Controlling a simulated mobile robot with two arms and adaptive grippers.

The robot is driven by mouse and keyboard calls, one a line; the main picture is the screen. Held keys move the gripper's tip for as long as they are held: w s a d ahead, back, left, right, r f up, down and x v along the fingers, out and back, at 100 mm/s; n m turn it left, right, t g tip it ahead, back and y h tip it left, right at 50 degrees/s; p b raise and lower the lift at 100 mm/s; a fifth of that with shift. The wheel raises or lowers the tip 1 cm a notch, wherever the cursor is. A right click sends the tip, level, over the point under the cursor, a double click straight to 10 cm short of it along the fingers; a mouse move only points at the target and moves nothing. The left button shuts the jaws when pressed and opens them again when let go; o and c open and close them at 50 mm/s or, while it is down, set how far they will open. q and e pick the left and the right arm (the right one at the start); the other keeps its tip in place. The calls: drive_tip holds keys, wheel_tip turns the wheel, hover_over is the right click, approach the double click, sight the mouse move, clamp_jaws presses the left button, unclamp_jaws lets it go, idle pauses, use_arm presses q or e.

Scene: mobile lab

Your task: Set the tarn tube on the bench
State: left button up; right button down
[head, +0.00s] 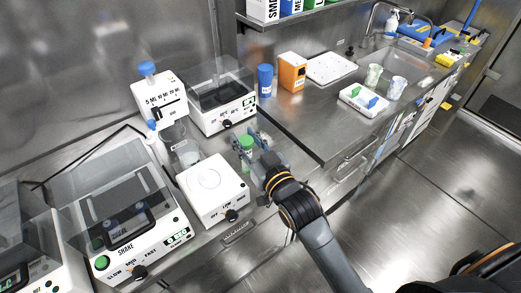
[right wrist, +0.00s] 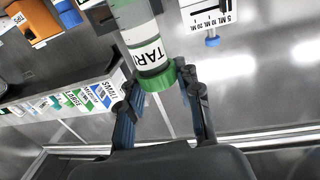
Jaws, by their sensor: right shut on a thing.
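The tarn tube is a clear tube with a green cap and a white label reading "TAR" (right wrist: 147,55). In the head view its green cap (head: 246,141) shows beside the white hot plate, above or at the bench's front part. My right gripper (head: 251,143) is shut on the tube, with a finger on each side near the cap; its fingers also show in the right wrist view (right wrist: 158,88). The tube looks about upright. I cannot tell whether its base touches the steel bench (head: 310,122). My left gripper is not in view.
A white hot plate (head: 212,205) is left of the tube, with a shaker (head: 125,225) farther left. A clear-lidded machine (head: 222,108) and a dispenser (head: 158,103) stand behind. A blue container (head: 265,80), an orange box (head: 292,75) and a white tube rack (head: 363,102) stand right. Bare bench lies between.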

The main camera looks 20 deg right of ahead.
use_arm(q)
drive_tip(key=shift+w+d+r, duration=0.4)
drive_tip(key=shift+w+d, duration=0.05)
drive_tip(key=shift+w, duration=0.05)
use_arm(e)
drive_tip(key=w+d+f, duration=0.5)
drive_tip(key=f, duration=0.5)
drive_tip(key=shift+d, duration=0.15)
drive_tip(key=shift+f, duration=0.2)
drive_tip(key=c, duration=0.9)
unclamp_jaws()
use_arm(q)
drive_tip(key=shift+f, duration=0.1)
